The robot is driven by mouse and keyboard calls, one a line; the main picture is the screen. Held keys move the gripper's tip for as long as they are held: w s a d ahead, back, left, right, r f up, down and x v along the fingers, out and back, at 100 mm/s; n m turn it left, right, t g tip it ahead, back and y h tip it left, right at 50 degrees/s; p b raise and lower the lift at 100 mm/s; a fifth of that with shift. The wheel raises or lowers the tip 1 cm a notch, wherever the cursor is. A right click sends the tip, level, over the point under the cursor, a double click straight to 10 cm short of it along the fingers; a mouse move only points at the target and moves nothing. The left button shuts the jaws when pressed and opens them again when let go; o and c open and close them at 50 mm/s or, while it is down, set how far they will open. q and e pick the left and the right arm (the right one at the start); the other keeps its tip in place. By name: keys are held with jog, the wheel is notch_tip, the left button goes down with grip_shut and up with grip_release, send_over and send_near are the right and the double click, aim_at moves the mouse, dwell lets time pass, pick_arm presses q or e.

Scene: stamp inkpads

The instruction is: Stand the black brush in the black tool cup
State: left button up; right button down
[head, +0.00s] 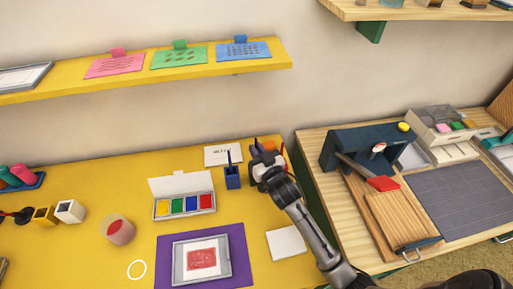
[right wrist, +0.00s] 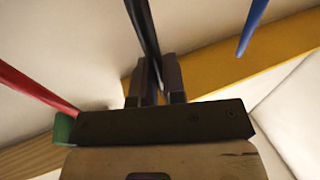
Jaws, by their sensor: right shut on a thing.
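My right gripper (head: 254,157) is at the back right of the yellow table, beside the blue cup. In the right wrist view my right gripper (right wrist: 156,82) is shut on the black brush (right wrist: 143,28), a thin dark shaft standing between its fingers, slightly tilted in that picture. In the head view the brush cannot be told apart from the dark gripper. I cannot make out the black tool cup; the gripper and arm cover the spot around them. My left gripper is out of view.
A blue cup (head: 232,182) with a blue brush stands just left of the gripper. A red brush (right wrist: 35,84) and the blue brush (right wrist: 252,26) flank the held brush. The inkpad box (head: 185,204) and purple mat (head: 165,263) lie nearer. A shelf (head: 140,70) hangs above.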

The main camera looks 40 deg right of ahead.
jog(key=shift+f, duration=0.2)
jog(key=c, duration=1.1)
grip_release()
jog(key=p+v, duration=0.2)
jog(key=v, duration=1.1)
jog(key=shift+s, duration=0.4)
